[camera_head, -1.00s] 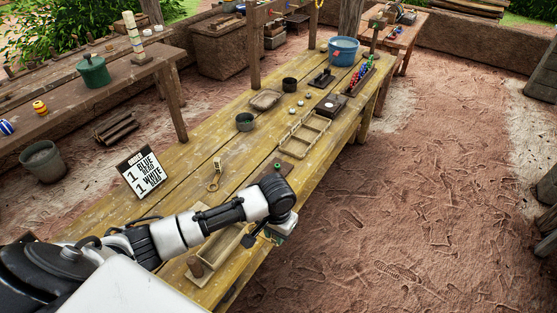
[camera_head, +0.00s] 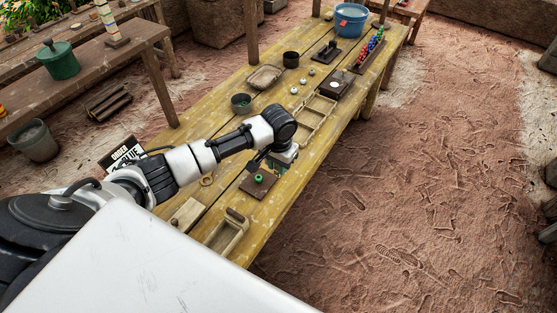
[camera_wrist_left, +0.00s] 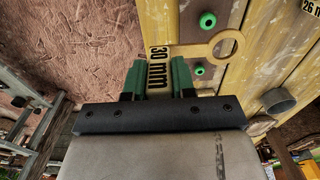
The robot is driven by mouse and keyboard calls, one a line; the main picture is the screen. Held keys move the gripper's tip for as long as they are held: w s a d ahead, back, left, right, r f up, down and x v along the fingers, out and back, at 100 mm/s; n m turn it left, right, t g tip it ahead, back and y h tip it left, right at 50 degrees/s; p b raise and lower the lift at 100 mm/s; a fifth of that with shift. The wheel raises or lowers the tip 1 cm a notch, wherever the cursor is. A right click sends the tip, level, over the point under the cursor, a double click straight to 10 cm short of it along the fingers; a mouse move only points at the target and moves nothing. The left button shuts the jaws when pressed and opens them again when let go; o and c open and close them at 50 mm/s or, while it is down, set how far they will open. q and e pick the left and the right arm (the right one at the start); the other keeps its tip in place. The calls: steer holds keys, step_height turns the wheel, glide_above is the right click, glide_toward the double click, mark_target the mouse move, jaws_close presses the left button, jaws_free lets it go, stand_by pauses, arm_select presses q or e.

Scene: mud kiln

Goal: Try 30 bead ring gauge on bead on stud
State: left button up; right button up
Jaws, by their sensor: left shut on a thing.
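My left gripper (camera_wrist_left: 158,80), with green fingers, is shut on the handle of a ring gauge (camera_wrist_left: 228,44) marked "30 mm". The flat tan ring sticks out to the right in the left wrist view, with nothing visibly inside it. A green bead (camera_head: 258,178) sits on a dark brown board on the yellow table. My left gripper (camera_head: 281,161) is just right of and beyond that board in the head view, where the gauge is hidden. The wrist view shows two green round things, one above (camera_wrist_left: 207,20) and one below (camera_wrist_left: 199,70) the gauge; the ring appears around neither.
Another ring gauge (camera_head: 207,180) lies on the table, partly behind my arm. A wooden tray (camera_head: 228,234) is at the near end and a divided tray (camera_head: 316,115) is farther along. An order sign (camera_head: 121,154) is partly covered by my arm. Small pots and a blue tub (camera_head: 350,20) stand farther back.

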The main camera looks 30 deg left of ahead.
arm_select(q)
steer(key=shift+s, duration=0.1)
steer(key=shift+w+a+p, duration=0.1)
steer(key=shift+w+p, duration=0.15)
steer(key=shift+p, duration=0.05)
steer(key=shift+f, duration=0.8)
steer(key=shift+f+b, duration=0.75)
steer(key=shift+f, duration=1.1)
arm_select(e)
steer(key=shift+s+f, duration=0.25)
steer(key=shift+f, duration=0.4)
steer(key=shift+d, duration=0.25)
